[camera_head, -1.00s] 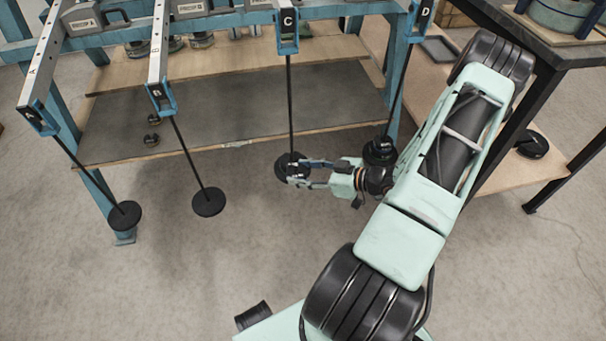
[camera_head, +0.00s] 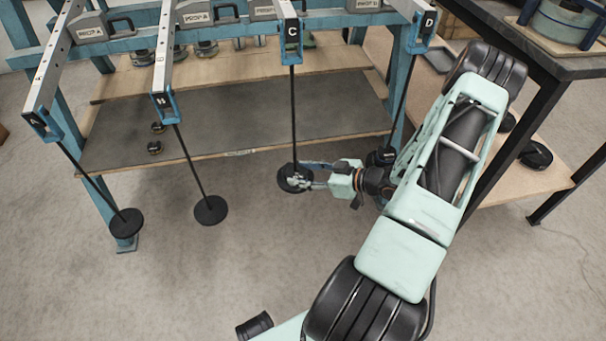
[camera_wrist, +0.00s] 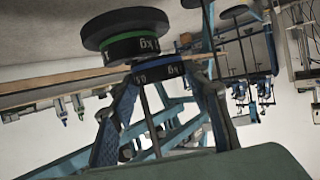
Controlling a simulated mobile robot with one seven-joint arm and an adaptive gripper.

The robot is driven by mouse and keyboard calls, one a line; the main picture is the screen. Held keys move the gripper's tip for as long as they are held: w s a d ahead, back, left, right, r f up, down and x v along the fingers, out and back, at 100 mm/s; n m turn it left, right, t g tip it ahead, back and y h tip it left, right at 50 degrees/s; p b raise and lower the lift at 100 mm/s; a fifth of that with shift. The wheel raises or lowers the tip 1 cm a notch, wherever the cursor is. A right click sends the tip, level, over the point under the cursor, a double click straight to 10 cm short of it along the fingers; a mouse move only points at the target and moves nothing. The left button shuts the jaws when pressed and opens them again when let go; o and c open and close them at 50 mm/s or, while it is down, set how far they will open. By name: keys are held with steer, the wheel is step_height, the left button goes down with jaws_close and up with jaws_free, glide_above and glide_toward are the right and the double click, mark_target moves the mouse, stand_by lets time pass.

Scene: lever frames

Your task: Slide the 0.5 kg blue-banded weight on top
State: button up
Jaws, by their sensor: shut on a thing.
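The blue-banded 0.5 kg weight (camera_wrist: 164,69) is a small black disc between my gripper's fingers (camera_wrist: 167,82) in the wrist view, which looks upside down. My gripper (camera_head: 299,176) is shut on it at hanger C (camera_head: 293,110), close over its round black pan (camera_head: 291,187). A larger green-banded weight (camera_wrist: 130,46) lies against the pan (camera_wrist: 124,26). The blue-banded weight sits on its upper side, a little offset in the picture. I cannot tell whether the two touch, or whether the rod is in the slot.
Hangers A (camera_head: 126,222) and B (camera_head: 210,210) hang with bare-looking pans to the left. Hanger D (camera_head: 405,95) hangs close to my arm, its lower end partly hidden. Small weights (camera_head: 155,148) lie on the grey shelf mat (camera_head: 230,120). A dark table (camera_head: 545,85) stands at the right.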

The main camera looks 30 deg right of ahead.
mark_target(300, 166)
steer(key=shift+w+d, duration=0.1)
steer(key=shift+w, duration=0.2)
steer(key=shift+w+d, duration=0.2)
steer(key=shift+w, duration=0.5)
steer(key=shift+w+d+r+b, duration=0.1)
steer(key=shift+w+d+b, duration=0.05)
steer(key=shift+w, duration=0.35)
steer(key=shift+w+d+b, duration=0.15)
steer(key=shift+w, duration=0.35)
stand_by(0.5)
steer(key=shift+f+b, duration=0.3)
steer(key=shift+f, duration=0.15)
stand_by(0.4)
steer(key=o, duration=1.5)
steer(key=shift+c, duration=0.2)
steer(key=shift+s+f, duration=0.1)
